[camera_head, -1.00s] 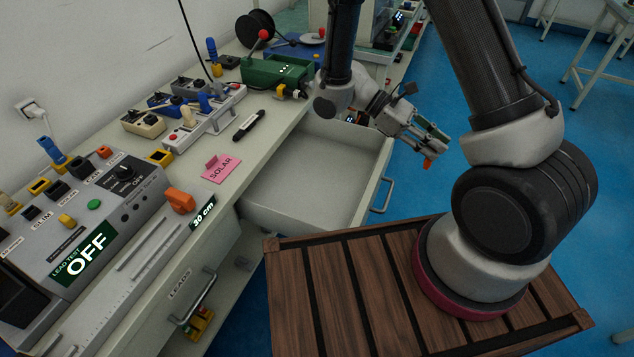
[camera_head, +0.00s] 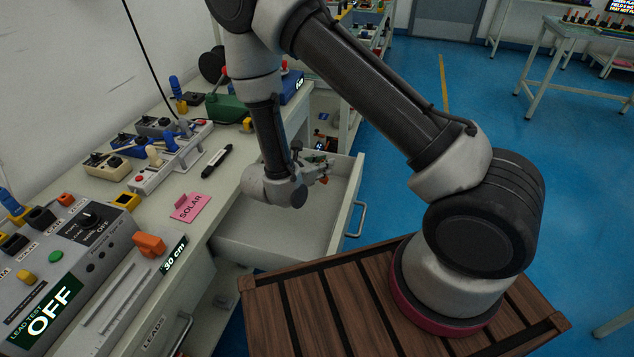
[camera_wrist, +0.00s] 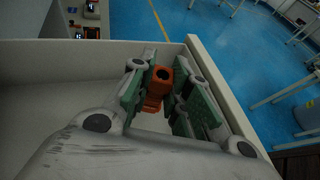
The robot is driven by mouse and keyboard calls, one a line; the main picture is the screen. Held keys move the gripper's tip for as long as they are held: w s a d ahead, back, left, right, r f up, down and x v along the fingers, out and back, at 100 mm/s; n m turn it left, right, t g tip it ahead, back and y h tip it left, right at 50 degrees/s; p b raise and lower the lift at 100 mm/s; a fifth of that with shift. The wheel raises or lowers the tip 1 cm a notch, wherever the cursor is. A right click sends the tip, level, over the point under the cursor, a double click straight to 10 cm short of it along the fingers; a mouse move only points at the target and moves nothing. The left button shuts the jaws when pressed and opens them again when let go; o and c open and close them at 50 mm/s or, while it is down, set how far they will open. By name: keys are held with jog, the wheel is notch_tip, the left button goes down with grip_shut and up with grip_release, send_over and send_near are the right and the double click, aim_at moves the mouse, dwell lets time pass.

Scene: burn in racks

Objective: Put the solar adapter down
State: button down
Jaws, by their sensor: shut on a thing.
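My gripper (camera_head: 319,168) is over the open drawer (camera_head: 275,228), near its far right corner. In the wrist view, its green-padded fingers are closed around a small orange block with a dark round hole, the solar adapter (camera_wrist: 159,80). The adapter shows only as a small orange spot (camera_head: 324,180) in the head view, partly hidden by the fingers. Whether it touches the drawer cannot be told. A pink card marked SOLAR (camera_head: 189,207) lies on the bench, left of the drawer.
The drawer floor (camera_wrist: 50,115) looks clear. A black marker (camera_head: 216,160), a socket strip (camera_head: 172,160) and a lead tester reading OFF (camera_head: 45,315) are on the bench. An orange block (camera_head: 149,244) sits near the bench edge. My wooden deck is in front of the drawer.

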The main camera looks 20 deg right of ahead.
jog(key=shift+f, duration=2.2)
jog(key=c, duration=1.4)
grip_release()
jog(key=shift+f, duration=0.1)
jog(key=shift+o, duration=0.2)
